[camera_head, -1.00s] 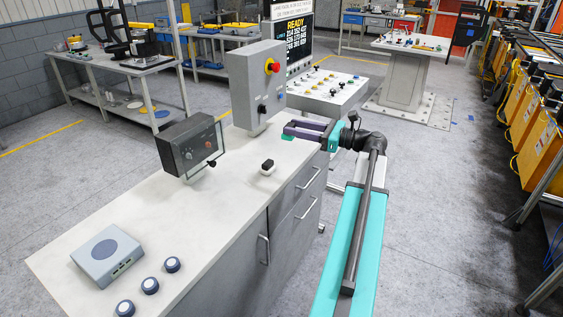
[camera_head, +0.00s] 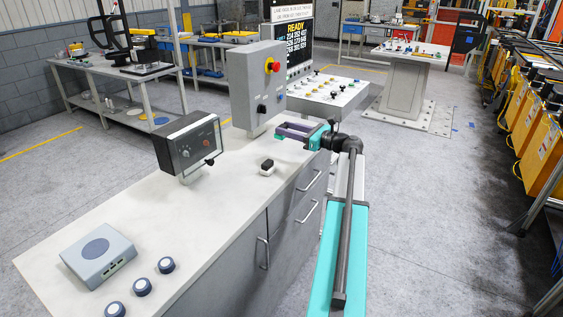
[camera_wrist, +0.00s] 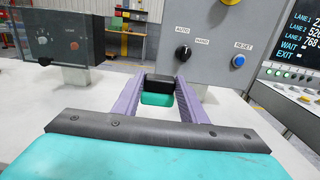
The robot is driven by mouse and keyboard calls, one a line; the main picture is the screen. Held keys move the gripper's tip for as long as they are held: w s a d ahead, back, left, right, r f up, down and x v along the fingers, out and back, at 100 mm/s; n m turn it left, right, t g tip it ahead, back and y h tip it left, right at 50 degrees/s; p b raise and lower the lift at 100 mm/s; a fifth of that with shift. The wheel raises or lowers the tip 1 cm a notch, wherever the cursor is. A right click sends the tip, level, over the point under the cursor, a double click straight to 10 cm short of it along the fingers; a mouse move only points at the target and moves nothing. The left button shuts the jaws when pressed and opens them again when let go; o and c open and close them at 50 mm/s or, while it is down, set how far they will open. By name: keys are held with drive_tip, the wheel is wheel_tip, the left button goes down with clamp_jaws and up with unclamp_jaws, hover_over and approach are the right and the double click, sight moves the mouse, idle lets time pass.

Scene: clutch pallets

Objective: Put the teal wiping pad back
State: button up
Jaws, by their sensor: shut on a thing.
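My gripper (camera_wrist: 159,92) has two purple fingers shut on the teal wiping pad (camera_wrist: 157,99), which has a black upper part, in the wrist view. The pad sits between the fingertips, in front of a grey control box. In the head view my gripper (camera_head: 280,133) is over the far right part of the pale bench top, close to the grey control box's base. The pad cannot be made out clearly there. I cannot tell whether it touches the bench.
The grey control box (camera_head: 254,85) with a red button stands behind my gripper. A dark dial box (camera_head: 189,146) stands to the left. A small black-and-white block (camera_head: 267,167) lies nearer on the bench (camera_head: 215,205). A grey device (camera_head: 97,255) and round knobs are at the near left.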

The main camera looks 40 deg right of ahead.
drive_tip(key=shift+f, duration=0.1)
drive_tip(key=shift+f+p, duration=0.4)
drive_tip(key=shift+f, duration=2.65)
drive_tip(key=shift+f, duration=0.1)
drive_tip(key=shift+f, duration=1.75)
drive_tip(key=shift+f, duration=0.1)
drive_tip(key=o, duration=1.1)
drive_tip(key=shift+c, duration=0.2)
